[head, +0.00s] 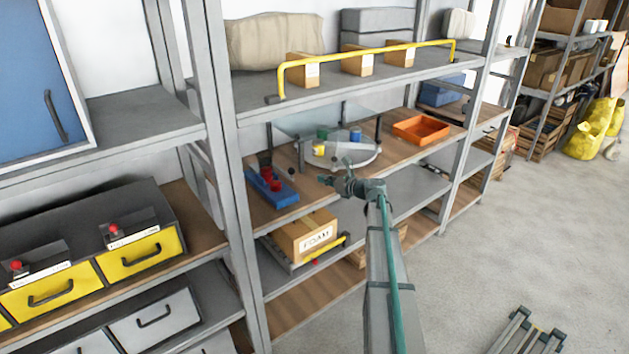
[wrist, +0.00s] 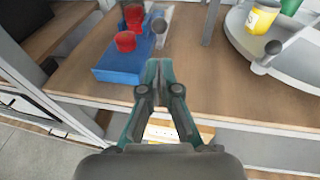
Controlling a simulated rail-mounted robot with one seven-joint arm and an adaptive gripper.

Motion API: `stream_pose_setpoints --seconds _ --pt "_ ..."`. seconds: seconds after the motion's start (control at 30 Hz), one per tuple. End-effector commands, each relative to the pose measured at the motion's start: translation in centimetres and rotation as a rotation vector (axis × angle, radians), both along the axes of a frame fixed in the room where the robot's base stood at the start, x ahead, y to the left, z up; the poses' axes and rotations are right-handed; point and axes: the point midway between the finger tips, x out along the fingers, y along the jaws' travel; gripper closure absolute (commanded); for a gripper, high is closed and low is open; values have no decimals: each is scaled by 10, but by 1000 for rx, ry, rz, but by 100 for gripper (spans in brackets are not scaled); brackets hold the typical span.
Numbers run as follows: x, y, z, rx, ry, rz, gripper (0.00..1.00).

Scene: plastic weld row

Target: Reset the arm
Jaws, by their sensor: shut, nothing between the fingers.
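My gripper (head: 328,181) is held out in front of the middle shelf, near its front edge. In the wrist view my gripper (wrist: 159,66) has its two fingers together with nothing between them. The blue block with red pieces (head: 268,187) stands on the wooden shelf board, left of my gripper in the head view. In the wrist view the blue block (wrist: 125,66) lies beyond the fingertips and to the left. My gripper looks apart from it. My arm reaches up from the bottom of the head view.
A grey round stand (head: 345,157) with small coloured containers is behind my gripper. An orange tray (head: 421,129) stands to the right. A FOAM box (head: 306,237) is on the shelf below. A yellow rail (head: 365,54) runs along the upper shelf. The floor (head: 500,240) at right is mostly clear.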

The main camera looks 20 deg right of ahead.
Motion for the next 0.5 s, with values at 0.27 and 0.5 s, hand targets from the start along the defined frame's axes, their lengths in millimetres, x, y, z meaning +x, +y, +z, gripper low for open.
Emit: stream_pose_setpoints --seconds 0.27,0.5 --pt "-10 -4 2 -15 -7 4 100" --pt "-21 3 -15 -349 -68 113 100"
